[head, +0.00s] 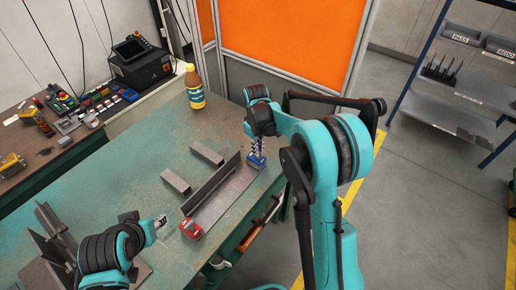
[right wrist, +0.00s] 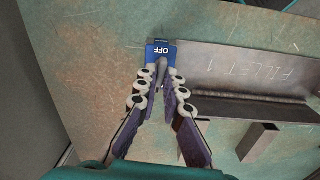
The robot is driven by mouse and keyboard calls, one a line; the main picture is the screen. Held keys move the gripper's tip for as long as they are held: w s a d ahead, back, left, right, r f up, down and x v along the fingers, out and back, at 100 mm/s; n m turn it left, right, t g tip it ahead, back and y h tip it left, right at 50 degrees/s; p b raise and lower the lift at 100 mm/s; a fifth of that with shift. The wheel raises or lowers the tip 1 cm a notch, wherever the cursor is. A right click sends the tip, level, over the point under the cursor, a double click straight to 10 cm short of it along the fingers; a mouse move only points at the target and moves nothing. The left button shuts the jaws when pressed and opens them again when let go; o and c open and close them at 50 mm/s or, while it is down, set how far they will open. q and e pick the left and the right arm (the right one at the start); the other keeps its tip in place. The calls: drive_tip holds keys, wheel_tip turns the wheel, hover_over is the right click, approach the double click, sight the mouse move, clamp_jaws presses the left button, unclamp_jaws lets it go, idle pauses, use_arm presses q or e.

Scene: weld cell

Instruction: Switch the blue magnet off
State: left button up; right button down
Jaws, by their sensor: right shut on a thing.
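The blue magnet (head: 257,162) stands on the green table at the far right end of the steel angle piece (head: 215,190). In the right wrist view the blue magnet (right wrist: 156,50) shows the word OFF on its face, and a grey lever points toward me. My right gripper (head: 257,146) is above the magnet; in the right wrist view its fingertips (right wrist: 160,78) are shut on the grey lever. My left gripper (head: 161,221) is over the table at lower left, near the red magnet (head: 191,229); its finger opening is too small to judge.
Two steel blocks (head: 206,154) lie behind the angle piece. A bottle (head: 194,87) stands at the table's back edge. Dark steel parts (head: 48,235) lie at the left. A side bench (head: 45,165) holds tools and a black machine (head: 140,63).

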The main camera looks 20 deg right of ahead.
drive_tip(key=m, duration=0.3)
drive_tip(key=shift+m+p, duration=0.3)
drive_tip(key=shift+p, duration=0.05)
drive_tip(key=m, duration=0.4)
drive_tip(key=shift+m+p, duration=0.3)
drive_tip(key=shift+p, duration=0.05)
drive_tip(key=m, duration=0.4)
drive_tip(key=shift+m+p, duration=0.4)
drive_tip(key=shift+m, duration=1.7)
drive_tip(key=c, duration=1.6)
unclamp_jaws()
drive_tip(key=shift+c, duration=0.2)
drive_tip(key=shift+r, duration=0.1)
